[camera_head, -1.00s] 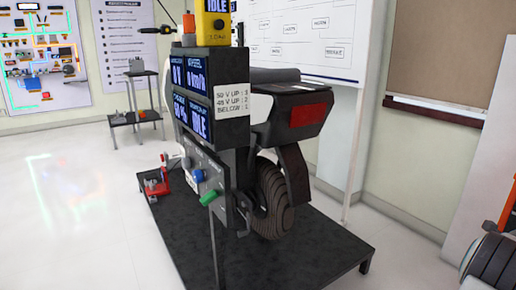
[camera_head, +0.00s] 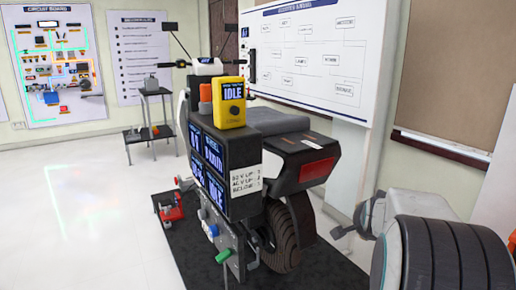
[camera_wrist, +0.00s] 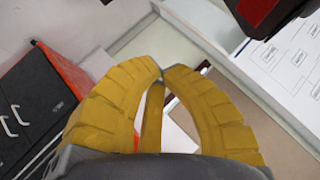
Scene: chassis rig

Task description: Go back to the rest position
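My gripper (camera_wrist: 163,74) shows in the wrist view as two yellow ribbed fingers. Their tips come together, and I see nothing held between them. In the head view my arm (camera_head: 440,245) fills the lower right corner. I cannot make out the gripper fingers there. The arm is to the right of the scooter (camera_head: 280,165) and looks apart from it.
The scooter rig stands on a black platform (camera_head: 185,245), with a yellow IDLE unit (camera_head: 230,103) on top and display panels. A small stand (camera_head: 150,130) is behind left. A whiteboard (camera_head: 315,50) lines the back wall. Floor at left (camera_head: 70,200) is clear.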

